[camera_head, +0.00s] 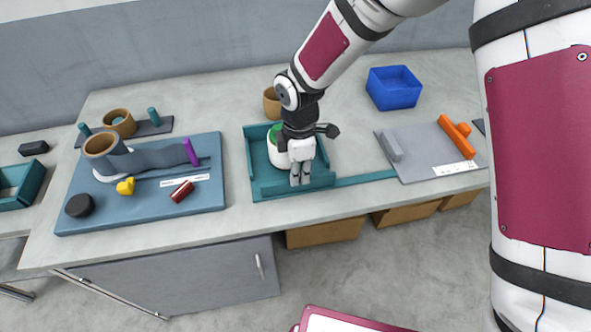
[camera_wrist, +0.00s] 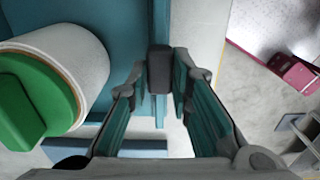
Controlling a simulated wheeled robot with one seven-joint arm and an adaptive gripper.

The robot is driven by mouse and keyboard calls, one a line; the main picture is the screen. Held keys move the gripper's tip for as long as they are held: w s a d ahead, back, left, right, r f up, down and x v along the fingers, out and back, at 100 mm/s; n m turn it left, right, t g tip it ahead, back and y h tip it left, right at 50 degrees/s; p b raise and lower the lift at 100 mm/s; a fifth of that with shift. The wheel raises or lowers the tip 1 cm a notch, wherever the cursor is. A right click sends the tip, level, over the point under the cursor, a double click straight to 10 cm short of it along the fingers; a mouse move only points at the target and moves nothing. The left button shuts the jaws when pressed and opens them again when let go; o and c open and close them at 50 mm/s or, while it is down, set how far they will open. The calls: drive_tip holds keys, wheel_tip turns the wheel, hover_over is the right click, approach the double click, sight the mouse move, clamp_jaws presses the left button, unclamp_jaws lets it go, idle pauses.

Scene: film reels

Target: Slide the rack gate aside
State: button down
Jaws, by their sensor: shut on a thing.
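The teal rack (camera_head: 252,155) stands in the middle of the counter, with a white round thing with a green top (camera_head: 274,143) inside it. Its low teal front gate (camera_head: 270,189) lies across the near side, and a teal rail (camera_head: 365,179) runs right from it. My gripper (camera_head: 301,180) points down at the gate. In the wrist view its fingers (camera_wrist: 160,82) are shut around a small dark grey knob (camera_wrist: 159,62) on the teal strip. The white thing with its green top (camera_wrist: 50,85) lies left of the fingers there. My gripper hides part of the gate in the head view.
Right of the rack, a grey board (camera_head: 420,165) bears an orange part (camera_head: 457,138), near the rail's end. A blue bin (camera_head: 394,88) and a tan cup (camera_head: 271,102) stand behind. A blue mat (camera_head: 120,215) with several small things lies left.

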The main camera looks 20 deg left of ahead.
drive_tip(key=w+d, duration=0.2)
drive_tip(key=d, duration=0.3)
drive_tip(key=w+d+b, duration=0.1)
drive_tip(key=w+d, duration=0.2)
drive_tip(key=d, duration=0.2)
drive_tip(key=w+d, duration=0.3)
drive_tip(key=d, duration=0.2)
drive_tip(key=shift+w+d, duration=0.1)
drive_tip(key=shift+d, duration=0.35)
drive_tip(key=c, duration=1.4)
unclamp_jaws()
drive_tip(key=shift+c, duration=0.2)
drive_tip(key=shift+r, duration=0.2)
wheel_tip(320, 180, up, 12)
drive_tip(key=shift+f, duration=0.15)
